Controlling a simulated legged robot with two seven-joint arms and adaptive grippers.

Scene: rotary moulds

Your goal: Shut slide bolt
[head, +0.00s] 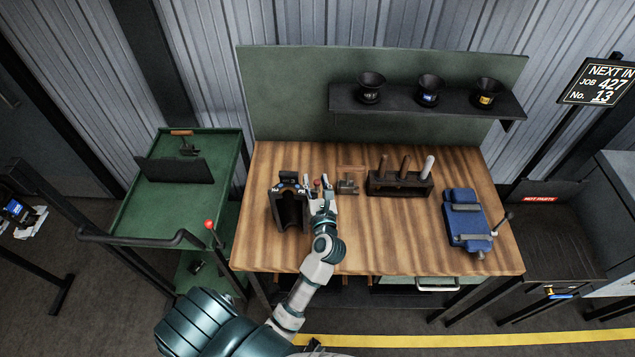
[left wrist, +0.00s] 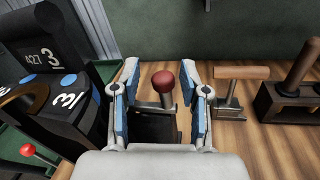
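A red ball knob on a short metal stem and crossbar, which looks like the slide bolt's handle (left wrist: 164,80), stands between my left gripper's fingers (left wrist: 162,68) in the left wrist view. The fingers are spread, one on each side, with gaps to the knob. In the head view the left gripper (head: 321,188) is over the bench, just right of a black mould stand (head: 290,208). The stand shows number plates and blue dots in the left wrist view (left wrist: 62,85). How far the bolt is slid is hidden. My right gripper is out of view.
On the wooden bench (head: 380,240), a small wooden-handled metal piece (head: 348,186) stands close right of the gripper, then a dark rack of handled tools (head: 400,184) and a blue clamp block (head: 466,222). A green cart (head: 135,215) stands left. The bench front is clear.

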